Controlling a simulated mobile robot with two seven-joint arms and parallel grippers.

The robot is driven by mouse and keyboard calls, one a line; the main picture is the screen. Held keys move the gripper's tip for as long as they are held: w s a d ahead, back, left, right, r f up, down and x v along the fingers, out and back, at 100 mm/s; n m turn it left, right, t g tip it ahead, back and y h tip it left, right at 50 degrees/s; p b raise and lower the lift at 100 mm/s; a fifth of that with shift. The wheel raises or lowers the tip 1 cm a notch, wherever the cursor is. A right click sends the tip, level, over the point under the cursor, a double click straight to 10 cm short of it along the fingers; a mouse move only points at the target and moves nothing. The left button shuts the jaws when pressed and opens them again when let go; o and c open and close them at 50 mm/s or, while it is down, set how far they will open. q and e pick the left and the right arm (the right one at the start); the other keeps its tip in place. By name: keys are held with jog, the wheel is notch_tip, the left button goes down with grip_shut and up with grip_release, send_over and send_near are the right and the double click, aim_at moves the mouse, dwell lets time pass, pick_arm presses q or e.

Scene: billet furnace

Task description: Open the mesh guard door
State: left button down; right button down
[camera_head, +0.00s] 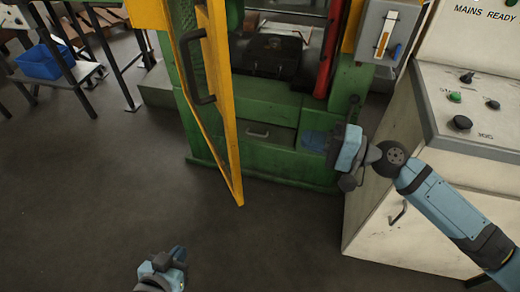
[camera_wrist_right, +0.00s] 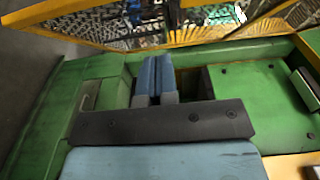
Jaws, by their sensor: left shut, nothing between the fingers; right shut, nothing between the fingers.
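The mesh guard door (camera_head: 229,110) has a yellow frame and stands swung out from the green machine toward me, at an angle. Its dark handle (camera_head: 192,68) is on the face turned to the left. My right gripper (camera_head: 315,141) is shut and empty, right of the door and in front of the machine's opening side, apart from the handle. In the right wrist view its two blue fingers (camera_wrist_right: 154,78) lie together, with yellow-framed mesh (camera_wrist_right: 200,40) beyond them. My left gripper (camera_head: 178,254) is low in the head view, shut and empty, well below the door.
The green machine base (camera_head: 270,138) stands behind the door, with a red post (camera_head: 328,50) at its opening. A control cabinet (camera_head: 400,190) stands at the right, near my right arm. A blue bin (camera_head: 45,62) sits on a rack at left. The floor between is clear.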

pick_arm(q)
jog(key=p, duration=0.3)
jog(key=shift+s+a+r, duration=0.15)
jog(key=shift+s+r, duration=0.05)
pick_arm(e)
jog(key=s+a+x, duration=0.1)
jog(key=s+x, duration=0.1)
jog(key=x, duration=1)
jog(key=shift+s+a, duration=0.2)
jog(key=shift+a, duration=0.25)
pick_arm(q)
jog(key=shift+r, duration=0.1)
pick_arm(e)
jog(key=shift+r, duration=0.15)
